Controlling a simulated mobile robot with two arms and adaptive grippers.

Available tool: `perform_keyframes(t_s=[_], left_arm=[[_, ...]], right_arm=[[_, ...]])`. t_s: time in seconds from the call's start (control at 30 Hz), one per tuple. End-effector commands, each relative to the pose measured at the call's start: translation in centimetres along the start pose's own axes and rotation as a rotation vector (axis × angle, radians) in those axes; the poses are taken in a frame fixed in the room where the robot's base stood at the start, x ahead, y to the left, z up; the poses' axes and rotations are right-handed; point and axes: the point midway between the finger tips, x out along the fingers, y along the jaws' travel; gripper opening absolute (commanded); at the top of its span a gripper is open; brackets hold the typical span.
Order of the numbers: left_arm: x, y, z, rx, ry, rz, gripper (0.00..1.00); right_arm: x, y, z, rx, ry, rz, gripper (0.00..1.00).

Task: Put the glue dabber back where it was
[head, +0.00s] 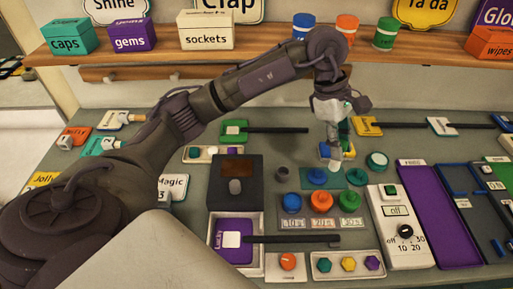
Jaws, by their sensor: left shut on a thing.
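My left gripper (334,148) points down over the middle of the bench. It is shut on a small pale-tipped thing (336,166), which looks like the glue dabber; the fingers hide most of it. Its tip is above or at a teal mat (356,178); I cannot tell if it touches. A blue round-topped piece (317,176) is just left of the tip. My right gripper is not in view.
In front stand blue, orange and green knobs (321,201) with number labels. A dark box (235,168) and a purple-paddled tray (258,222) are at left. A timer panel (397,205) is at right. A wooden shelf (270,50) with labelled boxes runs behind.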

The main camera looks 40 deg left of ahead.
Motion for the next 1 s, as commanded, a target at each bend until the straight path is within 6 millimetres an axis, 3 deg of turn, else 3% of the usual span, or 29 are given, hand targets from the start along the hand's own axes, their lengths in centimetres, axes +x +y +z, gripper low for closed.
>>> perform_keyframes(t_s=[0.13,0.23,0.5,0.7,1.0], left_arm=[[-0.1,0.5,-0.1,-0.067,0.001,0.026,0.00],[0.0,0.2,-1.4,-0.081,0.001,0.028,0.00],[0.9,-1.6,-8.2,-0.083,0.005,0.027,0.00],[1.7,-2.4,-11.9,-0.078,0.002,0.028,0.00],[3.3,-2.7,-13.3,-0.075,0.000,0.025,0.00]], right_arm=[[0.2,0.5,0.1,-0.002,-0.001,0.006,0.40],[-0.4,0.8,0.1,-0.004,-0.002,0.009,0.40],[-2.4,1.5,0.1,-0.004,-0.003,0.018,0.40],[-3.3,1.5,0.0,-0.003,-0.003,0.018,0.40],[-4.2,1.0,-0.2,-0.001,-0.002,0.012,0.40]])
